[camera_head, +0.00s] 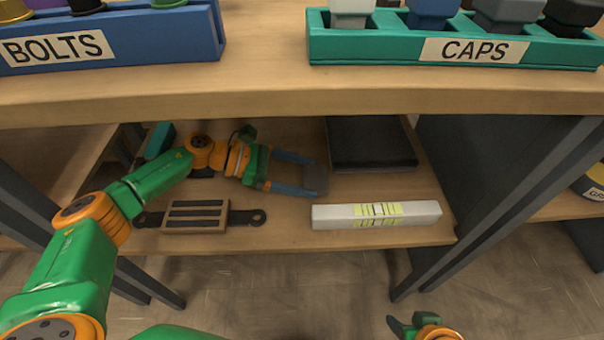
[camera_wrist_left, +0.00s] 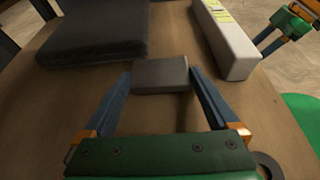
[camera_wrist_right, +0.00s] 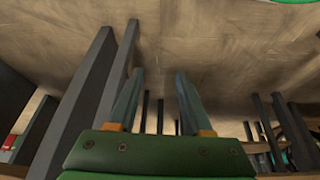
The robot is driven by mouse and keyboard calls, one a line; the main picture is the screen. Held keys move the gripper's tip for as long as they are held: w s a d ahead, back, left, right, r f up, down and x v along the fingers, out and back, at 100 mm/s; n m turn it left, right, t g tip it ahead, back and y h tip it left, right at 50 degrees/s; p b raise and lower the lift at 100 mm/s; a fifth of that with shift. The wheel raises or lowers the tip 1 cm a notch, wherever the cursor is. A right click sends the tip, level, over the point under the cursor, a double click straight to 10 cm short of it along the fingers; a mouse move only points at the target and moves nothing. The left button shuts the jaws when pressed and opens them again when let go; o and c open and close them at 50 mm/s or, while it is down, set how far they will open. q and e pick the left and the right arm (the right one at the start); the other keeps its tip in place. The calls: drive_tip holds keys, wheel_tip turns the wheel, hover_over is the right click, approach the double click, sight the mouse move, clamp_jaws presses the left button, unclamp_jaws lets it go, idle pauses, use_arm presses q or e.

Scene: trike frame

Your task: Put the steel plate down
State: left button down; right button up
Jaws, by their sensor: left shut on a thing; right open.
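The steel plate (camera_head: 315,177) is a small dark grey block in the head view, over the lower shelf. My left gripper (camera_head: 308,176) is shut on it, with one finger on each side. The plate also shows between the left fingertips in the left wrist view (camera_wrist_left: 160,75). I cannot tell whether its underside touches the shelf. My right gripper (camera_wrist_right: 155,85) is open and empty in the right wrist view, pointing over the floor. Only a bit of my right arm shows at the bottom of the head view.
On the lower shelf (camera_head: 290,232) lie a black slab (camera_head: 370,145), a white level-like bar (camera_head: 377,214) and a slotted wooden block (camera_head: 195,215) on a dark strap. Above, the worktop (camera_head: 270,85) overhangs, with a blue BOLTS bin (camera_head: 150,38) and a green CAPS bin (camera_head: 370,47).

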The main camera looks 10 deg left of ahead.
use_arm(q)
unclamp_jaws()
drive_tip(key=shift+f, duration=0.1)
use_arm(e)
drive_tip(key=shift+w+a+r+t, duration=0.15)
drive_tip(key=shift+w+r+t, duration=0.15)
drive_tip(key=shift+w, duration=0.25)
drive_tip(key=shift+w+a+r+t, duration=0.15)
drive_tip(key=shift+w+t, duration=0.25)
drive_tip(key=shift+w, duration=0.1)
use_arm(q)
drive_tip(key=shift+a+r, duration=0.3)
drive_tip(key=shift+r, duration=0.1)
drive_tip(key=v, duration=0.3)
drive_tip(key=shift+p, duration=0.4)
drive_tip(key=v, duration=0.8)
drive_tip(key=shift+a, duration=0.15)
use_arm(e)
drive_tip(key=s+f+g, duration=0.1)
drive_tip(key=s, duration=0.1)
drive_tip(key=s+d+f+g, duration=0.1)
drive_tip(key=s+f+g, duration=0.1)
drive_tip(key=shift+s, duration=0.2)
use_arm(q)
drive_tip(key=shift+s, duration=0.1)
use_arm(e)
drive_tip(key=shift+d, duration=0.1)
